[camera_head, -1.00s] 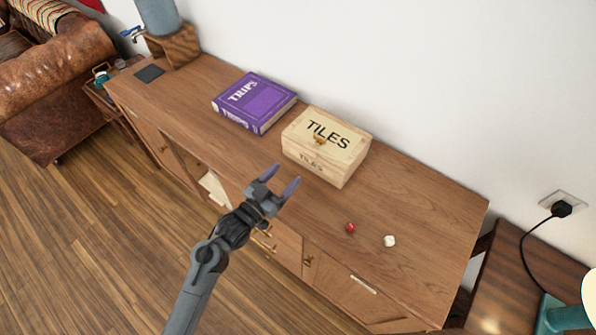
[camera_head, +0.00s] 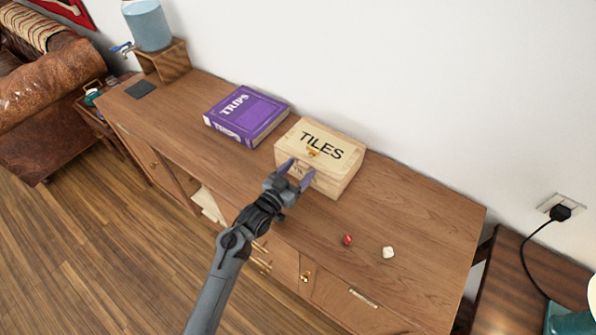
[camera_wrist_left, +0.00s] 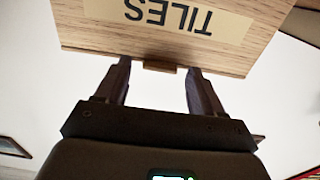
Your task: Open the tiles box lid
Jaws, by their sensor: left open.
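The word TILES is on the lid. My left gripper (camera_head: 297,174) is open and empty at the box's front face, its fingers pointing toward it. In the left wrist view the box's lettered side (camera_wrist_left: 170,20) fills the top, and the two open fingers (camera_wrist_left: 160,78) stand on either side of a small wooden tab (camera_wrist_left: 160,67) at its edge. Contact cannot be told. My right gripper is not in view.
A purple TRIPS book (camera_head: 247,112) lies just left of the box on the wooden sideboard (camera_head: 420,225). A red die (camera_head: 348,240) and a white die (camera_head: 388,252) lie at the front right. The white wall is close behind. The sideboard's right end is mostly clear.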

